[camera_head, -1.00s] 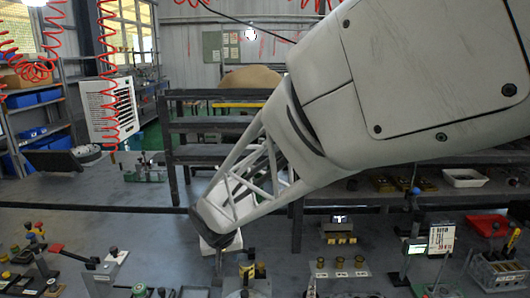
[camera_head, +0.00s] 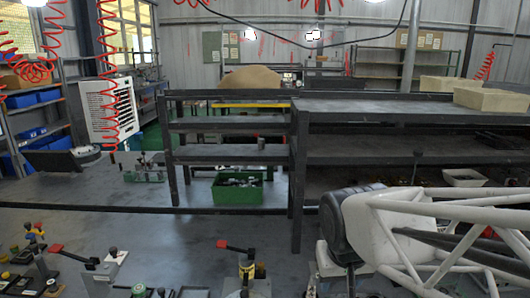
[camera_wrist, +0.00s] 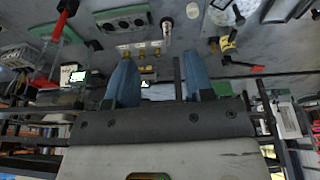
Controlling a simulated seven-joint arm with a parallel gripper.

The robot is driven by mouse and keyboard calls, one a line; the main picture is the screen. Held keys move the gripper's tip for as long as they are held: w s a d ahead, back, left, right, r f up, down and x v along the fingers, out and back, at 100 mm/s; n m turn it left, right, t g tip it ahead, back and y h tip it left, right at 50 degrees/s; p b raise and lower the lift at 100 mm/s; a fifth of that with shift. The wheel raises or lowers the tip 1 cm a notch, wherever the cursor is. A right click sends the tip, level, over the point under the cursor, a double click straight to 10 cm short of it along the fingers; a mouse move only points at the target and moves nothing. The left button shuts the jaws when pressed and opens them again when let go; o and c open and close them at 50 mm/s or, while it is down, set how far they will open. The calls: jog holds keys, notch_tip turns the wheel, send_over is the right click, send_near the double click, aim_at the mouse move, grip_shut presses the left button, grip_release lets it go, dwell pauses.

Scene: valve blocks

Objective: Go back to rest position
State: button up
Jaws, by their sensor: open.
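My gripper (camera_wrist: 155,85) shows in the wrist view as two blue fingers standing well apart, with nothing between them. It is open and empty. The wrist view looks upside down over the bench and shelves. In the head view my white lattice arm link reaches in at the lower right, with a dark rounded joint at its left end; the gripper's fingers are not visible there. A valve block with a red-tipped black lever (camera_head: 237,247) stands at the bottom centre of the head view, left of my arm. It also shows in the wrist view (camera_wrist: 230,48).
A dark shelf rack (camera_head: 300,150) stands behind the bench. Several valve fixtures crowd the lower left. The grey bench middle (camera_head: 160,225) is clear. Red coiled hoses (camera_head: 107,80) hang at the left.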

jog(key=s+d, duration=0.4)
jog(key=s, duration=0.4)
jog(key=shift+d+r+m, duration=0.15)
jog(key=shift+d+m, duration=0.1)
jog(key=shift+m, duration=0.05)
